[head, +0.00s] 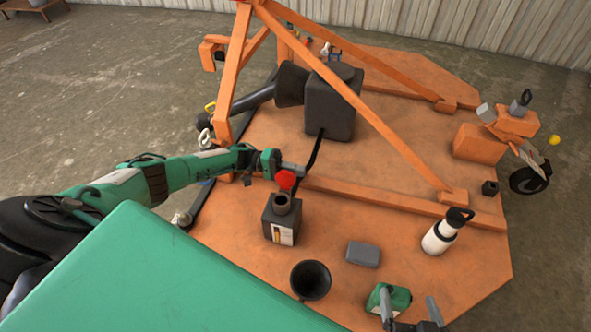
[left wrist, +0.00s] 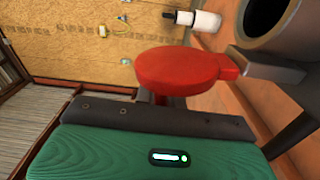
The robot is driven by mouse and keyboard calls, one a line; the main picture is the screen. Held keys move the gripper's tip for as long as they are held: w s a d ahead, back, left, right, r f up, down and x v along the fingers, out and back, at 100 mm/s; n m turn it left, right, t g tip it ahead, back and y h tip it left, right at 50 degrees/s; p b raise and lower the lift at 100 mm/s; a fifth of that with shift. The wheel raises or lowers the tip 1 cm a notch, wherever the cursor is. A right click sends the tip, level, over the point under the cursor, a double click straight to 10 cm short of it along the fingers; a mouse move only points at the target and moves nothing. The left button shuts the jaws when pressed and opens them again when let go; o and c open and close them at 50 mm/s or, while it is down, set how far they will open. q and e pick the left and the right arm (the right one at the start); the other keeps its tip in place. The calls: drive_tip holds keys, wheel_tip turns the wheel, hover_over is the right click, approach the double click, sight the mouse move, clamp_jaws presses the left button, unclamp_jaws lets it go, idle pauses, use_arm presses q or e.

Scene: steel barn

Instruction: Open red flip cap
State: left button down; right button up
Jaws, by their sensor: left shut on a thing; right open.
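A dark canister (head: 270,228) with a white and orange label stands upright on the orange deck, its round mouth uncovered. The red flip cap (head: 286,180) is raised off the mouth, above and behind it. In the left wrist view the red cap (left wrist: 180,70) is a disc with a tab reaching right toward the dark neck (left wrist: 245,32), whose open mouth shows. My left gripper (head: 292,170) is shut on the red cap; its fingertips are partly hidden.
A black funnel (head: 311,281) and a grey block (head: 363,254) lie near the canister. A white bottle (head: 436,240) stands to the right. Orange frame bars (head: 370,125) and a black box (head: 332,105) rise behind. Bare deck (head: 350,215) lies between.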

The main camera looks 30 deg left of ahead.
use_arm(q)
drive_tip(key=shift+w+f+n, duration=0.1)
drive_tip(key=shift+f+n, duration=0.15)
drive_tip(key=shift+n, duration=0.15)
use_arm(e)
drive_tip(key=shift+w+a+f, duration=0.1)
use_arm(q)
drive_tip(key=c, duration=1.5)
unclamp_jaws()
drive_tip(key=shift+r+p, duration=3.05)
drive_tip(key=shift+r, duration=6.95)
use_arm(e)
drive_tip(key=s+d+g+h, duration=0.2)
drive_tip(key=s+d+g, duration=0.1)
drive_tip(key=d+g, duration=0.1)
drive_tip(key=s+d+r+g+h, duration=0.1)
drive_tip(key=s+d+g+h, duration=0.1)
drive_tip(key=d, duration=0.5)
drive_tip(key=shift+s+d+r+m+g+h, duration=0.15)
drive_tip(key=shift+s+d+m+g+h, duration=0.25)
drive_tip(key=shift+g, duration=0.7)
drive_tip(key=shift+s+a, duration=0.1)
